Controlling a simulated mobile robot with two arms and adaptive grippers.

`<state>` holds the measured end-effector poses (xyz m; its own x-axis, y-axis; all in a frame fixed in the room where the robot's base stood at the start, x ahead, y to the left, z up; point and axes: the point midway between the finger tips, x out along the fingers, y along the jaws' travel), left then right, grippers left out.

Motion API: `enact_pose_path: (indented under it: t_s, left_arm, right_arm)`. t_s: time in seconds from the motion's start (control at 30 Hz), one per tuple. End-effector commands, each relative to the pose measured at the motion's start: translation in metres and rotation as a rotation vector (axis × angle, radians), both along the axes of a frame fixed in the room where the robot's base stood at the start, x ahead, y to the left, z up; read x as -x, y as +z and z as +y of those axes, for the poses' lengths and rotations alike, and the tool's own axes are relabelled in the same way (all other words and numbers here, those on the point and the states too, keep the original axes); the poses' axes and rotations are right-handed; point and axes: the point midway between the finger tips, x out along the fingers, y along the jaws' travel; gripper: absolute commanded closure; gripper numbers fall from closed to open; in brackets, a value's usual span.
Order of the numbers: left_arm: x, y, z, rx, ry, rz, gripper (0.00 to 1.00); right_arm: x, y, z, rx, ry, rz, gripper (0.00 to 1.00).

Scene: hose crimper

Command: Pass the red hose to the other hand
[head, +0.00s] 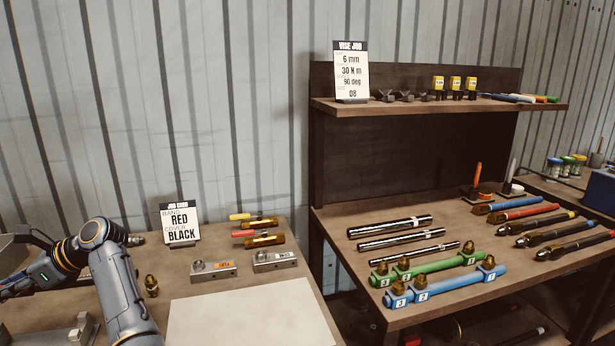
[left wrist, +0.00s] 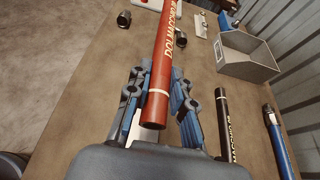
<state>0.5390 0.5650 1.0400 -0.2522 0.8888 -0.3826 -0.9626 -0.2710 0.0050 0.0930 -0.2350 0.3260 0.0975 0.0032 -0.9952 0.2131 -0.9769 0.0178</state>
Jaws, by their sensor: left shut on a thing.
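The red hose (left wrist: 163,60) has white lettering and a pale band near its open lower end. In the left wrist view it runs up between the fingers of my left gripper (left wrist: 160,97), which is shut on it. Its far end runs out of the top of that view. My right gripper is in neither view.
A black hose (left wrist: 229,120), a blue rod (left wrist: 276,140) and a grey bin (left wrist: 246,58) lie to the right in the wrist view. The job card (head: 180,224) reads band red, cover black. A pale mat (head: 250,315) on the bench is clear.

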Motion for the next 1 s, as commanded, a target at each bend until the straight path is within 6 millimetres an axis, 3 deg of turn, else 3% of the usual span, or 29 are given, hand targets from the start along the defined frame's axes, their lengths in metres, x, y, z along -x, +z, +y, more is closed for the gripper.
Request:
enact_pose_path:
  t_s: [0.27,0.47,0.77,1.0]
  left_arm:
    - [0.014,0.012,-0.021,-0.007,-0.079,-0.001,1.00]
    - [0.017,0.013,-0.062,-0.007,-0.230,0.000,1.00]
    - [0.025,-0.016,-0.174,0.000,-0.632,0.005,1.00]
    - [0.054,-0.050,-0.270,0.004,-0.972,0.005,1.00]
  right_arm:
    - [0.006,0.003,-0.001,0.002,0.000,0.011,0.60]
    - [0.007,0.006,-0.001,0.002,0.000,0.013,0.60]
    - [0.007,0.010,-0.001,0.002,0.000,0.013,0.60]
    - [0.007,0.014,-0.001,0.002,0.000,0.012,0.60]
